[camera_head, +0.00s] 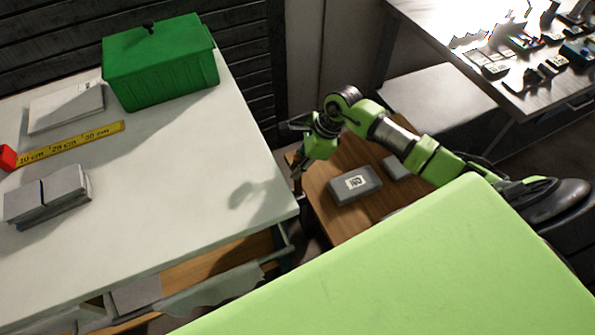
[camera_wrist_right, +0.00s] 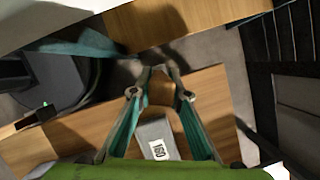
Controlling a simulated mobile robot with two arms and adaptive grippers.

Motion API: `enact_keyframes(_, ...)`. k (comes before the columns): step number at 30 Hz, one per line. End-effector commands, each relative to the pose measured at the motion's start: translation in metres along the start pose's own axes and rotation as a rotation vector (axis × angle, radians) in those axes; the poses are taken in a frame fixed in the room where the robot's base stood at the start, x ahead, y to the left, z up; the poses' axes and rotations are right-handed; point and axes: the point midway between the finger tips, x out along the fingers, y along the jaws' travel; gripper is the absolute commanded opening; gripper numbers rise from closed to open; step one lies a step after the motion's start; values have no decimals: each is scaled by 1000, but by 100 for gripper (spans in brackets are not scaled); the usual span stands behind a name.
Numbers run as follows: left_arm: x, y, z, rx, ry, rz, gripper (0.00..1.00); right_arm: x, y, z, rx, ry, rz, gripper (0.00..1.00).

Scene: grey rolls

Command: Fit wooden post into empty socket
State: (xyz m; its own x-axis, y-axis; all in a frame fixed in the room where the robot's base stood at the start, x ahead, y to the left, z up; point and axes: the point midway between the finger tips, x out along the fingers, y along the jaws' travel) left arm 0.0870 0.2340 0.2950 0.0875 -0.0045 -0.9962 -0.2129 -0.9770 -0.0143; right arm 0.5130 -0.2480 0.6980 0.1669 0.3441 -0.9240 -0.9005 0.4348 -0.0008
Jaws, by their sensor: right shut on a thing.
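My right gripper (camera_head: 299,172) reaches down just past the right edge of the white table, beside a low wooden surface. In the right wrist view its fingertips (camera_wrist_right: 161,74) are closed together on a small brown wooden piece (camera_wrist_right: 161,89), which looks like the wooden post. Most of the piece is hidden by the fingers, and its tilt is unclear. I cannot make out an empty socket in either view. My left gripper is not in view.
The low wooden surface (camera_head: 327,217) bears a labelled grey block (camera_head: 355,184), also in the wrist view (camera_wrist_right: 157,139). The white table (camera_head: 180,190) holds a green box (camera_head: 160,70), yellow ruler (camera_head: 75,142), and grey blocks (camera_head: 48,196). Its middle is clear.

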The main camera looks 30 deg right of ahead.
Motion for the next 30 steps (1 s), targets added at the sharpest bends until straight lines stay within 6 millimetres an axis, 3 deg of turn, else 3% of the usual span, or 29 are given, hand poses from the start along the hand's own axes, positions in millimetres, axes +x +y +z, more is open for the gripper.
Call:
enact_keyframes(11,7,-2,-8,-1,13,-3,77,7,-1,-3,0,0,-1,0)
enact_keyframes(12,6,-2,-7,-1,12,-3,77,6,0,-3,0,0,-1,21)
enact_keyframes(14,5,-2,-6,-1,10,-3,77,6,0,-2,0,0,-1,33)
enact_keyframes(25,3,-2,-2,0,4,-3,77,4,0,-1,0,-1,0,33)
enact_keyframes(30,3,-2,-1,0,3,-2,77,-16,-2,-2,0,0,-5,33)
